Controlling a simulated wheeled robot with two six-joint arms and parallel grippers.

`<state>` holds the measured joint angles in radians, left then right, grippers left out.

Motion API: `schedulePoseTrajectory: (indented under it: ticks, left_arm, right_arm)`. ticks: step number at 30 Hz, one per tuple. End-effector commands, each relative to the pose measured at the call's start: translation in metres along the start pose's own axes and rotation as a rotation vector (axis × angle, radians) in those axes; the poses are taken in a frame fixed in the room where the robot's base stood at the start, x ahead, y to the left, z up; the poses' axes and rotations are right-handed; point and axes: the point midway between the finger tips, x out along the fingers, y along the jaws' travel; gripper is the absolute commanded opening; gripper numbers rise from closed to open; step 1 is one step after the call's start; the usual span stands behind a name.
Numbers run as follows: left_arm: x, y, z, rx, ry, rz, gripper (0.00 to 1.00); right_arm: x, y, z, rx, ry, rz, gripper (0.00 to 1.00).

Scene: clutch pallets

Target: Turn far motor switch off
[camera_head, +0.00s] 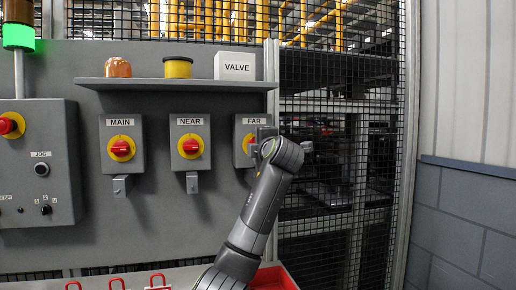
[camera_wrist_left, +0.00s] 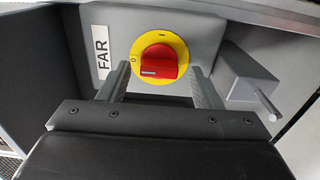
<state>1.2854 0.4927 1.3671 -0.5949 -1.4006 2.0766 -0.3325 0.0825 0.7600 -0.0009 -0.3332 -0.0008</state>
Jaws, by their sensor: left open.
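The FAR switch shows in the left wrist view as a red knob (camera_wrist_left: 158,62) on a yellow disc (camera_wrist_left: 178,43), on a grey box beside a "FAR" label (camera_wrist_left: 102,52). A white line on the knob lies level in that view. My left gripper (camera_wrist_left: 161,80) is open, with one finger on each side of the knob; contact cannot be told. In the head view the FAR box (camera_head: 241,152) is partly hidden behind my left gripper (camera_head: 264,138) and wrist. My right gripper is not in view.
The MAIN switch (camera_head: 121,148) and NEAR switch (camera_head: 190,146) are to the left. A shelf (camera_head: 150,85) above holds a copper-coloured item, a yellow spool and a VALVE box (camera_head: 234,66). A grey bracket (camera_wrist_left: 248,92) juts out beside the FAR knob. Mesh fencing (camera_head: 340,150) stands to the right.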

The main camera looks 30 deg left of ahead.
Motion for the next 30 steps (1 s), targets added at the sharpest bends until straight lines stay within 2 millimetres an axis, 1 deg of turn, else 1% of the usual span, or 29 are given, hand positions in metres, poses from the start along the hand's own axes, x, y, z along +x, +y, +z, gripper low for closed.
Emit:
schedulePoseTrajectory:
  ticks: [5,8,11,15,18,21,24,27,30]
  left_arm:
    - [-0.008,0.000,0.001,0.000,-0.001,0.002,0.58]
    - [-0.022,-0.001,0.001,-0.003,-0.003,0.003,0.58]
    - [-0.043,-0.001,0.002,-0.004,-0.005,0.004,0.58]
    - [-0.079,-0.002,0.002,-0.005,-0.006,0.003,0.58]
    - [-0.104,-0.002,0.002,-0.004,-0.006,0.003,0.58]
    - [-0.127,-0.002,0.002,-0.005,-0.006,0.001,0.58]
    - [-0.146,-0.002,0.001,-0.003,-0.005,0.000,0.58]
    - [-0.161,-0.001,0.001,-0.001,-0.004,0.000,0.58]
    - [-0.170,-0.001,0.001,-0.002,-0.002,0.000,0.58]
  right_arm:
    - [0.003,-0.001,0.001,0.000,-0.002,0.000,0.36]
    - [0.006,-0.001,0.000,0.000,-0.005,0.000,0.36]
    - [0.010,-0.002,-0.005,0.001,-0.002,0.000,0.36]
    - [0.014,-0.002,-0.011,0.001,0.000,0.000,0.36]
    - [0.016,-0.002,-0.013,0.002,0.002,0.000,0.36]
    - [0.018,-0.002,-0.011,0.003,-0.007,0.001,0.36]
    - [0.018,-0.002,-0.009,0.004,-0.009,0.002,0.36]
    - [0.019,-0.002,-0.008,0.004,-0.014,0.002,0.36]
    - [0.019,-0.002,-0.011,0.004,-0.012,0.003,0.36]
